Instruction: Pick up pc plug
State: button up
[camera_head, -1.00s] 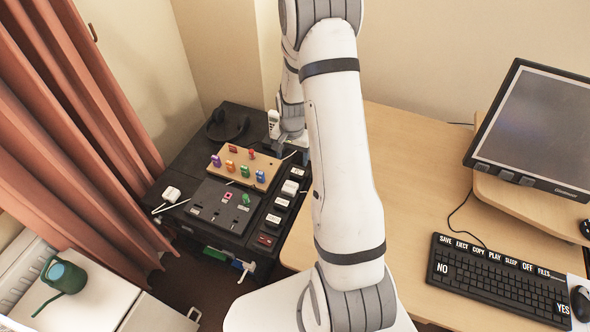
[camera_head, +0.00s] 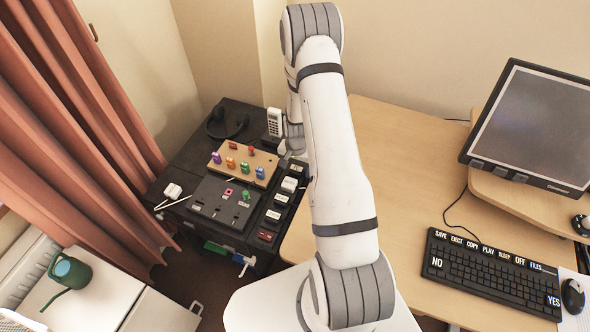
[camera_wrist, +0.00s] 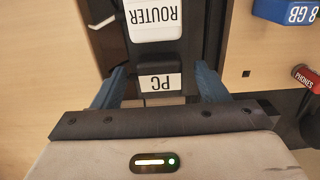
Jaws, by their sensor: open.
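The PC plug (camera_wrist: 160,70) is dark with a white label reading "PC", upside down in the wrist view. It sits in a dark strip, below the white router plug (camera_wrist: 155,22). My gripper (camera_wrist: 160,78) is open, with one blue finger to the left of the PC plug and one to the right. I cannot tell whether either finger touches it. In the head view, a strip with several labelled plugs (camera_head: 273,215) runs along the right side of the dark desk.
A blue "8 GB" block (camera_wrist: 285,12) and a red "PHONES" item (camera_wrist: 306,76) are at the right in the wrist view. A wooden peg board (camera_head: 242,164), a black socket panel (camera_head: 210,215) and a white phone (camera_head: 274,122) are on the dark desk (camera_head: 175,232).

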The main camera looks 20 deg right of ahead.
jog(key=shift+c, duration=0.2)
jog(key=c, duration=1)
